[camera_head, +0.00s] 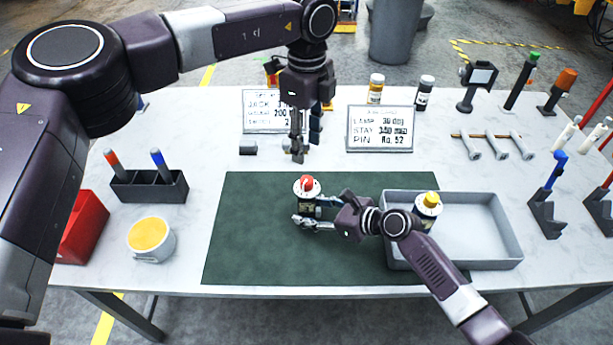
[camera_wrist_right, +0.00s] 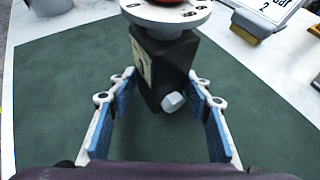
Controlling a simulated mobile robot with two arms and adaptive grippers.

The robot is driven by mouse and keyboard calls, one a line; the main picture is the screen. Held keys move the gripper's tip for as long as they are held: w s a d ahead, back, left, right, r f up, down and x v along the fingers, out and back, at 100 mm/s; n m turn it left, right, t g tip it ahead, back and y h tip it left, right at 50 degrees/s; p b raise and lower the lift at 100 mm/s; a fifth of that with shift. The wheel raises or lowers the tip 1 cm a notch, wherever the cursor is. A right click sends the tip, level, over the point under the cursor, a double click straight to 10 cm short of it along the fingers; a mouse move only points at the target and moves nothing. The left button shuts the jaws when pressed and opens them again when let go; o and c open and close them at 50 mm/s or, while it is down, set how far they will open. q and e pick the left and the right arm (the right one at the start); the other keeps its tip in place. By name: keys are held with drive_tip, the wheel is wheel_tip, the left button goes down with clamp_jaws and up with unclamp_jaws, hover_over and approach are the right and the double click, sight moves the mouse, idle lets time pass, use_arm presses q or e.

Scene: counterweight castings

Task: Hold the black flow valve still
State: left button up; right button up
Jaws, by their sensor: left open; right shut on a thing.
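The black flow valve (camera_head: 307,207) stands upright on the green mat (camera_head: 255,240), with a red knob on a white dial at its top. My right gripper (camera_head: 313,214) is shut on the valve's body from the right. In the right wrist view, the black body (camera_wrist_right: 165,65) is between the blue pads of the right gripper (camera_wrist_right: 162,78), with a pale hexagonal fitting low on it; its top is cut off. My left gripper (camera_head: 298,152) is open and empty, pointing down above and behind the valve, apart from it.
A grey tray (camera_head: 490,262) at right holds a yellow-knobbed valve (camera_head: 428,206), partly hidden by my right arm. Two signs (camera_head: 380,130) stand behind the mat. A dark holder (camera_head: 150,187) and white tub (camera_head: 151,240) are at left. The mat's left part is clear.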

sight(307, 180)
use_arm(q)
wheel_tip(307, 180, down, 11)
idle(0.3)
drive_tip(key=shift+c, duration=0.5)
clamp_jaws()
